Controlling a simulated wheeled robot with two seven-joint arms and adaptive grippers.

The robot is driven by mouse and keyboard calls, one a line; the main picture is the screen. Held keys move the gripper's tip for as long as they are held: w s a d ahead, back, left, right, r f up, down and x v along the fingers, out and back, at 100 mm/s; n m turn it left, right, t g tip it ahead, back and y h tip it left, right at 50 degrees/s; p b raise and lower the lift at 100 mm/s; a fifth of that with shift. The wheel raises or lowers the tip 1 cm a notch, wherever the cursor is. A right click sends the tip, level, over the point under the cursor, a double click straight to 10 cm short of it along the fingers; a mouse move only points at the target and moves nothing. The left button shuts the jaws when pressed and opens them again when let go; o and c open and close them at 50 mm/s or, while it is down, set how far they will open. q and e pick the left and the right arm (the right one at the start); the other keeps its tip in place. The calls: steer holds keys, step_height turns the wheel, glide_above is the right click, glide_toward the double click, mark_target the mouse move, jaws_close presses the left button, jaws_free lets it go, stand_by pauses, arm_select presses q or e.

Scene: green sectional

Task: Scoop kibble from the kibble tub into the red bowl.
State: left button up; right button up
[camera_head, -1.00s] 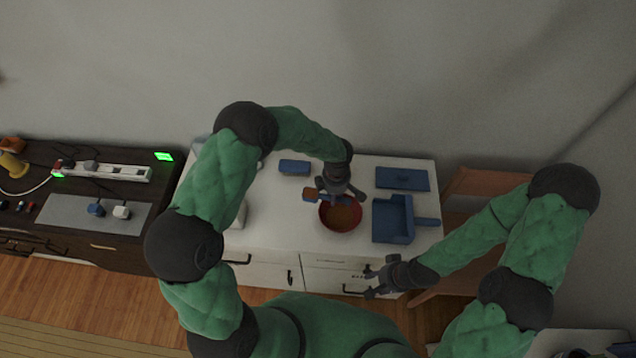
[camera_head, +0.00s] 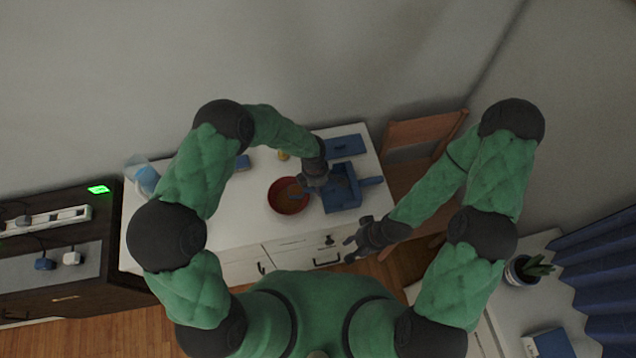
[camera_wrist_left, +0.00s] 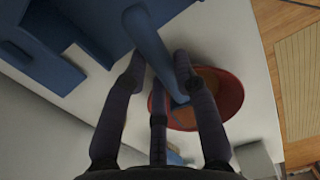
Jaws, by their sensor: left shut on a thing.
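The red bowl (camera_head: 275,198) stands on the white cabinet top with brown kibble inside. It also shows in the left wrist view (camera_wrist_left: 232,95). The blue kibble tub (camera_head: 341,201) stands to its right, with a bar sticking out at its right side; its contents are not clear. My left gripper (camera_head: 318,181) is above the gap between bowl and tub. In the left wrist view its fingers are shut on a blue scoop's handle (camera_wrist_left: 152,45); the scoop's far end is partly hidden. My right gripper (camera_head: 352,248) is open and empty in front of the cabinet.
A flat blue piece (camera_head: 344,147) lies behind the tub. A blue block (camera_head: 243,162) and a small yellow item (camera_head: 284,155) lie at the back. A wooden chair (camera_head: 420,135) stands right of the cabinet. A dark desk with a power strip (camera_head: 45,219) is at left.

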arm_select(q)
steer(key=shift+a+r+h+p, duration=0.25)
steer(key=shift+r+h+p, duration=0.9)
steer(key=shift+p, duration=2.25)
steer(key=shift+f+b, duration=0.15)
steer(key=shift+b, duration=0.2)
steer(key=shift+s, duration=0.1)
steer(key=shift+a+r+h+b, duration=0.2)
steer(key=shift+h+b, duration=0.25)
steer(key=shift+b, duration=0.55)
steer(key=h+b, duration=0.1)
steer(key=b, duration=0.3)
steer(key=r+h+b, duration=0.1)
steer(key=b, duration=0.4)
steer(key=shift+a+r+t+b, duration=0.3)
steer(key=shift+a, duration=0.05)
steer(key=shift+r+p, duration=0.2)
steer(key=shift+p, duration=0.15)
